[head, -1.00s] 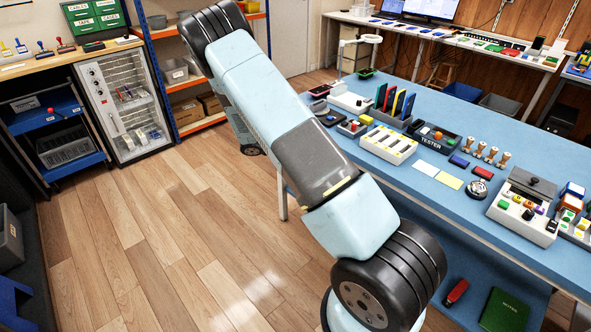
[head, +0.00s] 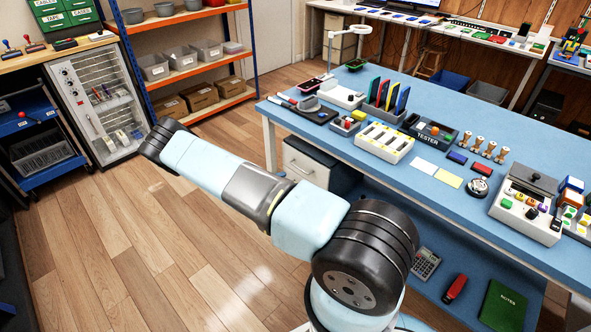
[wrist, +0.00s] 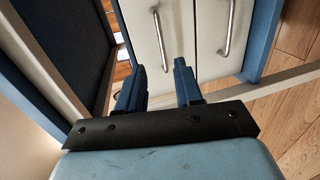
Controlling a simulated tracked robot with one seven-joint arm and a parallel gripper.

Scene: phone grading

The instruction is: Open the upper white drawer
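In the head view a white drawer front (head: 306,166) with a metal handle shows under the blue workbench, with my arm covering what is below it. In the wrist view two white drawer fronts lie side by side: a left one (wrist: 143,28) and a right one (wrist: 207,45), each with a bar handle. The turned view does not make clear which is upper. Both look shut. My gripper (wrist: 160,66) is open and empty. The left front's handle (wrist: 158,40) ends between its fingertips in the picture; I cannot tell the depth gap. The head view hides my gripper.
The blue workbench (head: 290,117) carries a tester, trays and stamps above the drawers. Its leg (head: 269,143) stands left of them. A shelf rack (head: 135,60) and a glass-front cabinet (head: 100,105) stand farther left. Wooden floor (head: 130,230) is clear between.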

